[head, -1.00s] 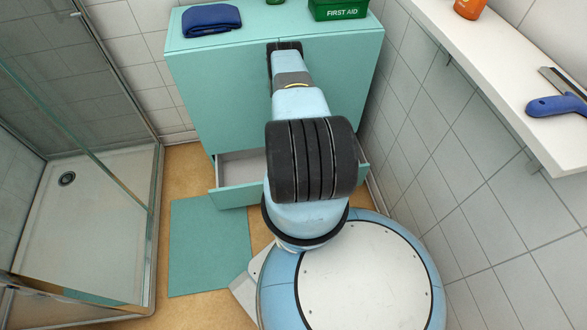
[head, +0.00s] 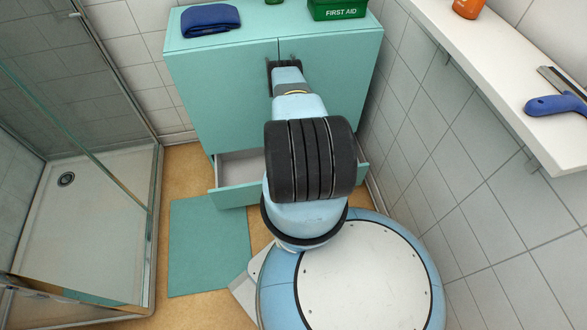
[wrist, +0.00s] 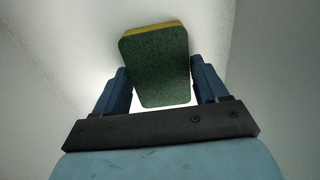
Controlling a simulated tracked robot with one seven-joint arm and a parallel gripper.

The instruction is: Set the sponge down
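The sponge (wrist: 157,68) shows in the wrist view, with a dark green face towards the camera and a yellow layer at its top edge. It sits tilted between the two blue fingers of my gripper (wrist: 160,78), which meet its sides near their tips. My gripper appears shut on it. Pale, plain surfaces surround the sponge; I cannot tell whether it touches any of them. In the head view my arm hides the gripper and the sponge.
A teal cabinet (head: 222,85) has an open drawer (head: 240,168) low down. On top are a folded blue cloth (head: 210,19) and a green first aid box (head: 338,9). A white shelf (head: 500,70) at right holds a blue-handled squeegee (head: 556,103) and an orange bottle (head: 467,8). A glass shower stands left.

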